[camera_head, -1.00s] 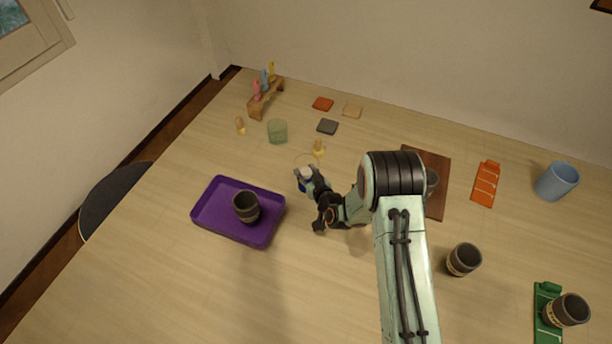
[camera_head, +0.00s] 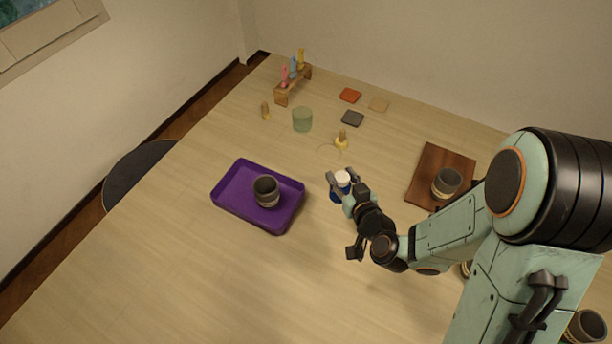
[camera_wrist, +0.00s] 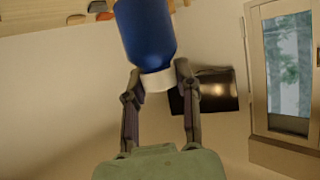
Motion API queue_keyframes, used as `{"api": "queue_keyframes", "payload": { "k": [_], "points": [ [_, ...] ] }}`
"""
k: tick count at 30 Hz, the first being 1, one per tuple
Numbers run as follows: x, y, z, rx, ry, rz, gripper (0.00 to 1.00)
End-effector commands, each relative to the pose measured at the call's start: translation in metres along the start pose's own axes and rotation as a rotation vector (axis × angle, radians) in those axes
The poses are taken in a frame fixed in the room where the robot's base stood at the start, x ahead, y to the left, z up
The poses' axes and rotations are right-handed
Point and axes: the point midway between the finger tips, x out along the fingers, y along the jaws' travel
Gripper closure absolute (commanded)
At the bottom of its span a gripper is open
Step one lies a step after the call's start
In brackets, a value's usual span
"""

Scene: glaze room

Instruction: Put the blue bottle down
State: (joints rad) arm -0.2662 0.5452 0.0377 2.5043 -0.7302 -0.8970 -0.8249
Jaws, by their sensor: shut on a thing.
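The blue bottle (camera_head: 337,195) with its white cap (camera_head: 343,178) is in the middle of the head view, right of the purple tray, cap up. My gripper (camera_head: 345,184) is shut on it. In the wrist view the bottle (camera_wrist: 147,35) fills the top centre, and the fingers (camera_wrist: 158,78) close around it at the white cap end. I cannot tell whether its base touches the table. A faint pale ring (camera_head: 318,150) is marked on the table just behind the bottle.
The purple tray (camera_head: 228,195) holds a dark cup (camera_head: 266,191). A small yellow-based object (camera_head: 342,140) stands close behind the bottle, and a green glass (camera_head: 302,119) farther back. A brown board (camera_head: 425,178) with a cup (camera_head: 446,182) lies right. The table left of the tray is clear.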

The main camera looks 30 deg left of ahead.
Motion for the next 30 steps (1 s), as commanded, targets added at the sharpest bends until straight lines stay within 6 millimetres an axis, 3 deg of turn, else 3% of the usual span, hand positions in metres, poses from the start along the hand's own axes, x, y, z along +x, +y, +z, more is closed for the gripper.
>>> {"api": "queue_keyframes", "payload": {
  "k": [9, 14, 17, 22, 27, 30],
  "points": [
    [0.000, -0.001, -0.004, -0.012, 0.005, -0.027, 1.00],
    [0.021, -0.037, -0.007, -0.055, 0.003, -0.140, 1.00],
    [0.033, -0.077, -0.005, -0.093, 0.003, -0.238, 1.00],
    [0.043, -0.171, 0.006, -0.176, 0.001, -0.442, 1.00],
    [0.031, -0.255, 0.024, -0.246, 0.002, -0.611, 1.00],
    [0.020, -0.287, 0.035, -0.272, 0.000, -0.676, 1.00]
  ]
}}
